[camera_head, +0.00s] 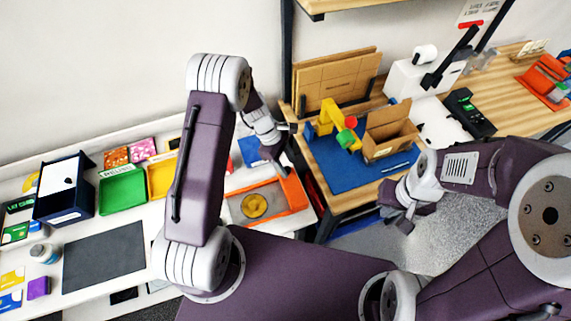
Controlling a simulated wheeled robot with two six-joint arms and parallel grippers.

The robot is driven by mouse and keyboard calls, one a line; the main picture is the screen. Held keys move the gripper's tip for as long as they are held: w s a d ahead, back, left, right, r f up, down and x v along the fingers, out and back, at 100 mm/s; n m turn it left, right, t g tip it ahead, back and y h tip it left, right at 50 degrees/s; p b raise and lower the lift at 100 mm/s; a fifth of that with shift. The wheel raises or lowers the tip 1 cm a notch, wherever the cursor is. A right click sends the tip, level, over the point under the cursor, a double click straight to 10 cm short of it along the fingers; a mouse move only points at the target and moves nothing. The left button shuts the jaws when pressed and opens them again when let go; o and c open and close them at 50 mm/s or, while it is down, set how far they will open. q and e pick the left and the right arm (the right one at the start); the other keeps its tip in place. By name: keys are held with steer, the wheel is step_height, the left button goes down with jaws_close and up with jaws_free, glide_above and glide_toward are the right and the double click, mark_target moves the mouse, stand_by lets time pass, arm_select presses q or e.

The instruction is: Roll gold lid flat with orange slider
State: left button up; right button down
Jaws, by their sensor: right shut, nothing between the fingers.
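The gold lid (254,205) is a round yellow disc lying in a shallow grey tray with an orange frame (298,190). The tray is at the right end of the white table. The orange part along its right side looks like the slider, but I cannot separate it clearly from the frame. My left gripper (281,158) hangs above the tray's far edge, behind the lid in the picture and apart from it; its finger gap is too small to judge. My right gripper (402,219) is shut and empty, above the floor to the right, away from the tray.
A green bin (122,190), a yellow bin (160,178) and a dark blue box (65,190) stand left on the white table, near a black mat (104,257). On the wooden bench, a blue mat (345,172) bears coloured blocks and an open cardboard box (390,132).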

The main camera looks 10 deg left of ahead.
arm_select(q)
steer(key=b+v, duration=0.1)
steer(key=v, duration=0.8)
steer(key=s+d+r+m+y+b, duration=0.1)
steer(key=s+r+m+y+b, duration=0.2)
steer(key=s, duration=0.4)
steer(key=s+a+f+m+t+y, duration=0.1)
steer(key=s+a+f+m+t, duration=0.1)
steer(key=s+m, duration=0.6)
steer(key=shift+a+f+m, duration=0.7)
steer(key=shift+a+m, duration=0.2)
steer(key=shift+m, duration=1.4)
